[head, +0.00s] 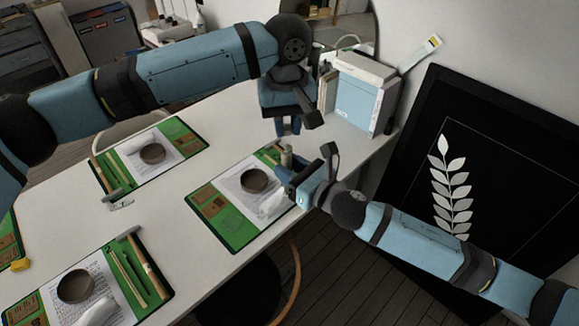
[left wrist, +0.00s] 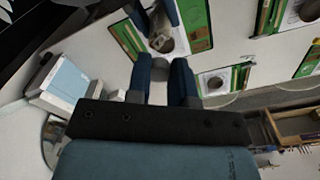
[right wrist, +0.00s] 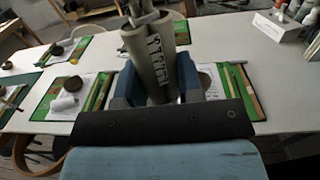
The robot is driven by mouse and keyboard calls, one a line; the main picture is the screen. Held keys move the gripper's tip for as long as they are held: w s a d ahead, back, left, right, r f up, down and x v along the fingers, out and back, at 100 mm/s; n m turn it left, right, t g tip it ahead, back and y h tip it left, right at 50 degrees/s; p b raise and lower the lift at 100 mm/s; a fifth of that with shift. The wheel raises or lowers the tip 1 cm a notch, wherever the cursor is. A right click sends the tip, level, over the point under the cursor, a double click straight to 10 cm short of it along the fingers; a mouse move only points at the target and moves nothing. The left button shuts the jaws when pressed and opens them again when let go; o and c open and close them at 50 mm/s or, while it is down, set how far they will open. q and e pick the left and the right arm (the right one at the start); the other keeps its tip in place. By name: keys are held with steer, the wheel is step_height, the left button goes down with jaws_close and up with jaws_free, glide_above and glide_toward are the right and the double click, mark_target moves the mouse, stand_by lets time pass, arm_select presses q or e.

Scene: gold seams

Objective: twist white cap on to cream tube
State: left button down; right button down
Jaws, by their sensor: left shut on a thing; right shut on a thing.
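My right gripper (head: 288,176) is shut on the cream tube (right wrist: 150,62), which stands up from its fingers and has dark lettering. The tube also shows in the head view (head: 286,158) as a small shape above the right fingers. My left gripper (head: 289,127) is above it, pointing down and shut on a small pale thing that appears to be the white cap (left wrist: 160,60). In the left wrist view the cap sits between the blue fingers, with the tube's end just beyond it. I cannot tell whether cap and tube touch.
The white table (head: 165,235) holds several green mats with papers and dark round bowls, such as the near-right bowl (head: 254,181). A pale blue box (head: 358,98) stands close to my left gripper. A black panel with a leaf design (head: 480,180) stands at right.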

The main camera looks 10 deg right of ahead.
mark_target(287, 129)
arm_select(q)
steer(key=shift+f, duration=0.65)
stand_by(0.3)
steer(key=shift+f, duration=0.9)
steer(key=shift+f, duration=0.55)
